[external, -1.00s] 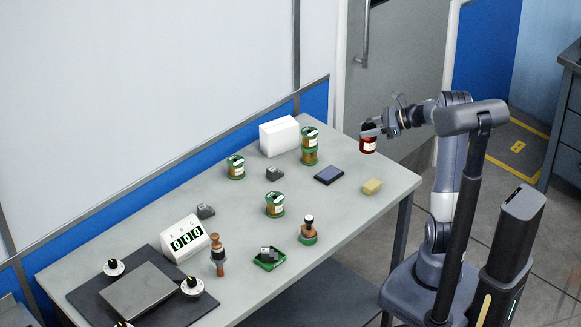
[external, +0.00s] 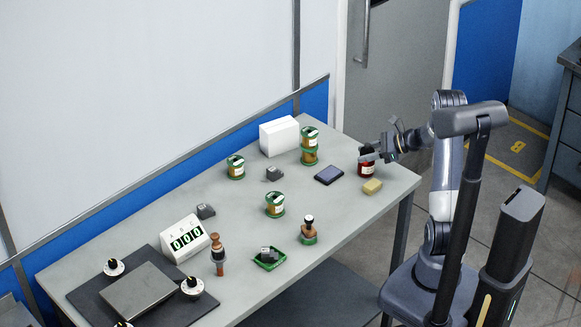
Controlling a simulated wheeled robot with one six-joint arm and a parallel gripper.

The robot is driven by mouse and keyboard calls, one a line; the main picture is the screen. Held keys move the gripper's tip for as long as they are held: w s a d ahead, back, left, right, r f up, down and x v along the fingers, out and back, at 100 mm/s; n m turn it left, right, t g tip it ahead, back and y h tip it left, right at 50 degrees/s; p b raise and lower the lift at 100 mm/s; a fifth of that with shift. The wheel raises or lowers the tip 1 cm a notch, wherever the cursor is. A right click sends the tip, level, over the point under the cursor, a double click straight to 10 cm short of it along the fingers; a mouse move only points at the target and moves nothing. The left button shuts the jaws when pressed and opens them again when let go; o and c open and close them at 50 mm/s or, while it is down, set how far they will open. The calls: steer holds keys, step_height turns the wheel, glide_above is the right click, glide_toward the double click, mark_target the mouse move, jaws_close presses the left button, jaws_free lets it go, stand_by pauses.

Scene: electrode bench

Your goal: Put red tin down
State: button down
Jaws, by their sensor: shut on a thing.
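The red tin (external: 366,170) is a small dark red cylinder with a pale label, in the external view near the right end of the bench (external: 340,225). My gripper (external: 367,155) is shut on its upper part and holds it upright. The tin's base is at or just above the bench top, between the dark blue pad and the yellow sponge; I cannot tell whether it touches. The gripper hides part of the tin's top.
A yellow sponge (external: 372,186) lies just in front of the tin. A dark blue pad (external: 329,174) lies to its left. Stacked green-and-amber tins (external: 309,146) and a white block (external: 279,136) stand farther back.

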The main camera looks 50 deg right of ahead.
steer(key=c, duration=0.8)
jaws_free()
steer(key=shift+f, duration=0.1)
steer(key=shift+r, duration=0.25)
steer(key=v, duration=1.2)
steer(key=shift+f, duration=0.15)
steer(key=x, duration=1.2)
steer(key=shift+w+r, duration=0.1)
steer(key=shift+r, duration=1.05)
